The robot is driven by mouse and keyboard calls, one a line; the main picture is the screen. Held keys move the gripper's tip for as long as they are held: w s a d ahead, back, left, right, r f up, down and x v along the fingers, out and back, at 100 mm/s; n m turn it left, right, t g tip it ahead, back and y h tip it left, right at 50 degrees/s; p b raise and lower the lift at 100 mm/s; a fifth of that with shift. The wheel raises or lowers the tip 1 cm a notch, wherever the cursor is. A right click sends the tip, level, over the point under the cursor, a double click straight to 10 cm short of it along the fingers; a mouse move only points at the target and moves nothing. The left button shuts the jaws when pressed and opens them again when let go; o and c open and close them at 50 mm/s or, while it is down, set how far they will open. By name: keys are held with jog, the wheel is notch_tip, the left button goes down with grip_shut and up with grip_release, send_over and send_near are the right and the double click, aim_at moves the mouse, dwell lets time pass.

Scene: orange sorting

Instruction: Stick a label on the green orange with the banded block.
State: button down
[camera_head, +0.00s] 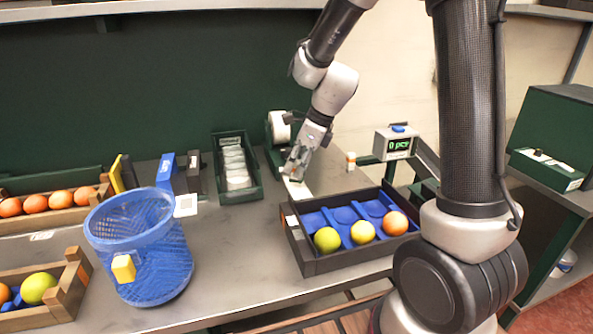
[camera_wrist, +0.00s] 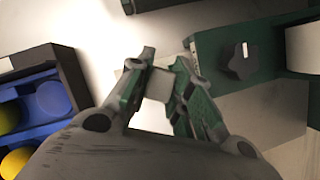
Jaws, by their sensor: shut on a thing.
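My gripper (camera_head: 297,168) is low in front of the label dispenser (camera_head: 273,155). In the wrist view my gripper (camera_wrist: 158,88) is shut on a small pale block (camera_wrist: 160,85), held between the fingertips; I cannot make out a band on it. The green orange (camera_head: 327,239) sits in the left front place of the blue-lined dark tray (camera_head: 348,262), apart from my gripper. A yellow orange (camera_head: 363,232) and an orange one (camera_head: 395,223) lie to its right. In the wrist view the dispenser (camera_wrist: 215,40) is to the right of the fingers.
A blue mesh basket (camera_head: 150,250) with a yellow tag stands at the left, beside wooden fruit crates (camera_head: 75,275). A green bin (camera_head: 240,190) of packets is behind. A small white, orange-banded item (camera_head: 350,160) and a counter display (camera_head: 396,144) are at the right. The middle tabletop is clear.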

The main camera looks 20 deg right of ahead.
jog(key=shift+r, duration=2.35)
